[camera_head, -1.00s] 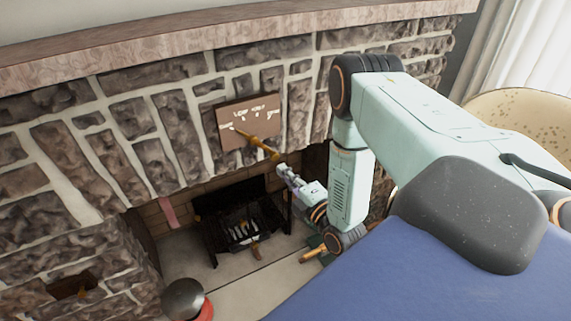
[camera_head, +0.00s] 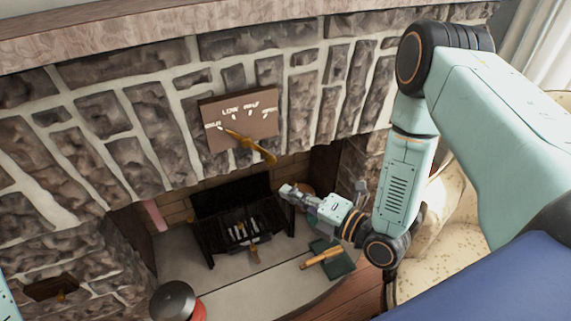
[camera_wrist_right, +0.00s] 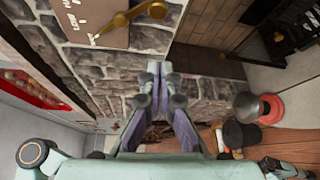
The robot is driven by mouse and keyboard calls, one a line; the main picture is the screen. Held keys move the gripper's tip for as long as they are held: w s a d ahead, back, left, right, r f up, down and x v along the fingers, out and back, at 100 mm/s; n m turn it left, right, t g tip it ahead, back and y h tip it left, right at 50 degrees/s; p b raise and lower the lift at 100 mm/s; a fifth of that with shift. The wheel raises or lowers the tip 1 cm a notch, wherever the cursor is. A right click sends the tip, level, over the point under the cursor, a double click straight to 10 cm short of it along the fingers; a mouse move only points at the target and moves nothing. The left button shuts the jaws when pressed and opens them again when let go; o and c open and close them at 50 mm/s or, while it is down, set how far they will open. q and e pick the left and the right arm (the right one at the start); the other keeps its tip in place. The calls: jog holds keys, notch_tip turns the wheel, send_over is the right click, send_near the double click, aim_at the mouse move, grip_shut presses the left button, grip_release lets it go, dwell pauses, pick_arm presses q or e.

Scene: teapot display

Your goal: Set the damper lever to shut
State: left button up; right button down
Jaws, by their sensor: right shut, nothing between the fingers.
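The damper lever (camera_head: 245,143) is brass, with a thin pointer and a rounded knob end. It is mounted on a brown label plate (camera_head: 240,118) on the stone chimney front. Its pointer lies toward the plate's left label, and its knob hangs to the lower right. My right gripper (camera_head: 287,190) is shut and empty, below and right of the knob, apart from it. In the right wrist view the lever (camera_wrist_right: 125,20) and plate (camera_wrist_right: 90,22) are at the top, clear of the shut fingertips (camera_wrist_right: 160,85). My left gripper is out of view.
A black fire grate (camera_head: 240,225) stands in the fireplace opening below. A green object with a wooden handle (camera_head: 325,257) lies on the hearth. A dark rounded item on a red base (camera_head: 178,300) is at the front. A patterned armchair (camera_head: 450,225) stands right.

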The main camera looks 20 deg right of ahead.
jog(key=s+a+b+x, duration=0.1)
jog(key=b+x, duration=0.1)
jog(key=x, duration=0.8)
jog(key=shift+n, duration=0.4)
jog(key=d, duration=0.1)
jog(key=w+d, duration=0.1)
jog(key=d+r, duration=0.1)
jog(key=shift+w+d, duration=0.15)
jog(key=shift+d, duration=0.25)
jog(key=shift+f, duration=0.1)
jog(key=shift+d, duration=0.1)
